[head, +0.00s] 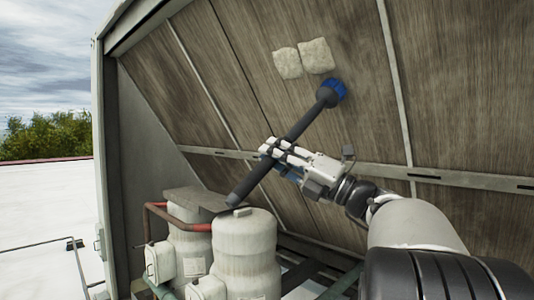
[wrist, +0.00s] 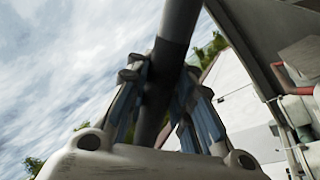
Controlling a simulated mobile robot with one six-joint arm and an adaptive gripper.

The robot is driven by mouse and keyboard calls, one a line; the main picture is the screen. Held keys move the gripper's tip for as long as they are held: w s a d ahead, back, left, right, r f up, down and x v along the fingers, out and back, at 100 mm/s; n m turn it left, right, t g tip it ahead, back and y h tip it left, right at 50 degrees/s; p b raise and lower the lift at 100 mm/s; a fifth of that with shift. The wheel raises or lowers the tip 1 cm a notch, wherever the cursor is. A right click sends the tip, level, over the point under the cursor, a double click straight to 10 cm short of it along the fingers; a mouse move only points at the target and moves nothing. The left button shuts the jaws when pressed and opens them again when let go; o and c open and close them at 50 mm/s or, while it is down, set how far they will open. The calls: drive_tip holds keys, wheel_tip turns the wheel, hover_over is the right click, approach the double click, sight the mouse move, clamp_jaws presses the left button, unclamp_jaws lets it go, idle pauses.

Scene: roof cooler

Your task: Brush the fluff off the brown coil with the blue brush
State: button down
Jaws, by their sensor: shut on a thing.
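The brown coil (head: 355,60) is a slanted ribbed panel that fills the upper part of the head view. Two pale tufts of fluff (head: 303,58) cling to it side by side. The blue brush (head: 333,91) has a long dark handle and a round blue bristle head. Its head is just below and right of the right tuft, close to the coil; I cannot tell whether it touches. My gripper (head: 272,150) is shut around the middle of the handle, with the brush tilted up to the right. The wrist view shows the fingers (wrist: 165,105) on both sides of the handle.
Two pale compressors (head: 245,255) with red pipes (head: 175,217) stand below the coil. A pale frame rail (head: 460,178) crosses the coil, and a frame post (head: 108,150) stands at the left. White roof (head: 40,205) lies open beyond it.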

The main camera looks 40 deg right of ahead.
drive_tip(key=shift+s+r, duration=0.1)
drive_tip(key=shift+s, duration=0.35)
drive_tip(key=shift+w+p, duration=0.6)
drive_tip(key=shift+w, duration=0.15)
drive_tip(key=w, duration=0.8)
drive_tip(key=shift+a+p, duration=0.35)
drive_tip(key=shift+p, duration=0.05)
drive_tip(key=shift+w, duration=0.1)
